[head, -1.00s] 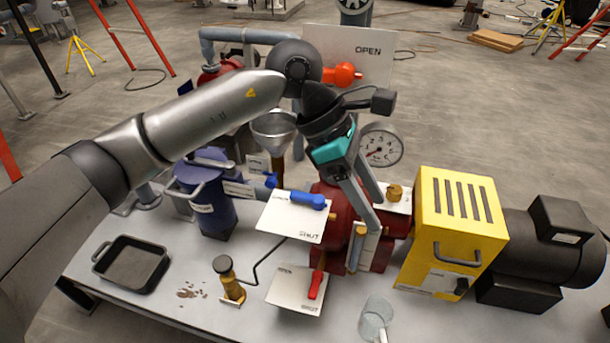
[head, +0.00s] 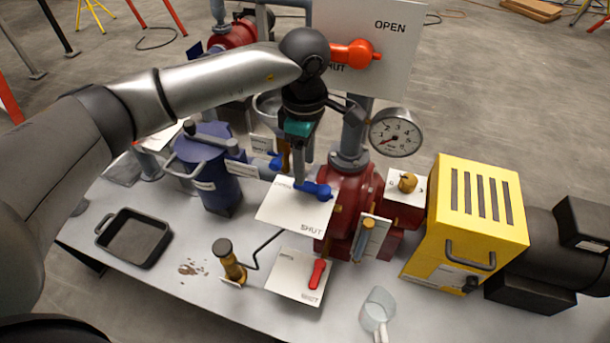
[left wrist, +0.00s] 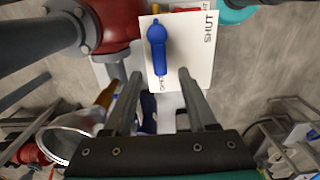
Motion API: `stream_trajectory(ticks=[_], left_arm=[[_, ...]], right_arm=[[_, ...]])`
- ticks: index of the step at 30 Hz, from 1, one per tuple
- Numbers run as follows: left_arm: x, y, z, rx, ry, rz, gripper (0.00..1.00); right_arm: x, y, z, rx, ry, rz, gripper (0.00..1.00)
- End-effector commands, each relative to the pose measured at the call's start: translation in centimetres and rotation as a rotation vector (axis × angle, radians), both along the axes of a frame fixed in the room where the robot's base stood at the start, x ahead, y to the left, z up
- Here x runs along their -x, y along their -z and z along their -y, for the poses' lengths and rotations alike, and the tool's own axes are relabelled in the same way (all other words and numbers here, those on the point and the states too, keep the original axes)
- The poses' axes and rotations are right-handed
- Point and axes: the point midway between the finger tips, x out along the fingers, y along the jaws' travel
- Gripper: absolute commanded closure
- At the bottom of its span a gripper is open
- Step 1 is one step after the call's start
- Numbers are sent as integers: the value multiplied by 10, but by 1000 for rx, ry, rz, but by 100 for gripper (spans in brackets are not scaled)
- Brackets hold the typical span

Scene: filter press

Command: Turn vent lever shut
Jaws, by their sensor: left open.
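Three levers show, and I cannot tell by label which is the vent lever. A blue lever (head: 317,191) lies across a white plate (head: 285,214) marked SHUT at lower right. In the left wrist view the lever (left wrist: 158,42) points toward the small OPEN marking. My left gripper (head: 303,178) is open and points down by the blue lever's handle end; in the left wrist view its fingers (left wrist: 160,77) lie on either side of the line of that end, with no grip on it. A small red lever (head: 317,274) sits on a lower plate. My right gripper is not in view.
A large OPEN/SHUT plate (head: 395,55) with an orange-red lever (head: 354,54) stands behind. A pressure gauge (head: 396,133), red pump body (head: 345,215) and yellow housing (head: 478,215) are at right. A blue pot (head: 212,180) and black tray (head: 133,238) are at left.

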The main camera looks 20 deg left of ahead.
Motion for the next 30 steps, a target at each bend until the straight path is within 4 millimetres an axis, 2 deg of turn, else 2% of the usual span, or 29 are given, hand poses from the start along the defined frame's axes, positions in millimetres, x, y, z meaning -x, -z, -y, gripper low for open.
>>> stream_trajectory(ticks=[3, 9, 20, 30], left_arm=[[1, 23, 0, 1, -1, -4, 43], [0, 45, 1, 1, 0, -1, 43], [0, 50, 1, 1, 0, 0, 43], [0, 50, 1, 1, 0, 0, 80]], right_arm=[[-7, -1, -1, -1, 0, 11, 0], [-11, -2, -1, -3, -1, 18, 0], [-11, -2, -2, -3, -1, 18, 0], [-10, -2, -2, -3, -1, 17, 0]])
